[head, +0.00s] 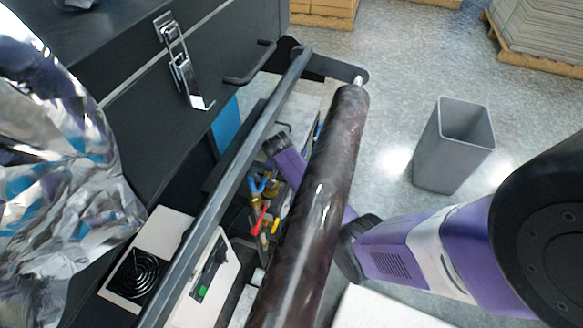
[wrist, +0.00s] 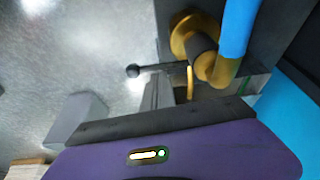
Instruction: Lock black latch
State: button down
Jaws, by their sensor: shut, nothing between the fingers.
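A dark lever with a round black knob (wrist: 133,71) lies across the wrist view, just past my fingertips. I cannot tell whether they touch it, or whether this lever is the black latch. My gripper (wrist: 163,80) points at it with its fingers shut together and nothing held. In the head view, a silver toggle latch (head: 180,68) hangs on the black machine panel, its lower hook sticking out. My gripper is hidden in the head view behind the brown roll (head: 318,185); part of my purple arm shows between the roll and the grey bar.
A long grey bar (head: 235,170) runs beside the roll. Brass valves with red, blue and yellow handles (head: 265,205) sit below; brass and a blue handle (wrist: 238,28) are close in the wrist view. A grey bin (head: 453,150) stands on open floor at right.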

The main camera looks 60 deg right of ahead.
jog(key=shift+a, duration=0.15)
dwell(0.3)
jog(key=shift+r, duration=0.1)
jog(key=p+v, duration=0.1)
jog(key=v, duration=0.6)
jog(key=shift+a+r, duration=0.15)
jog(key=shift+r, duration=0.1)
jog(key=shift+s, duration=0.1)
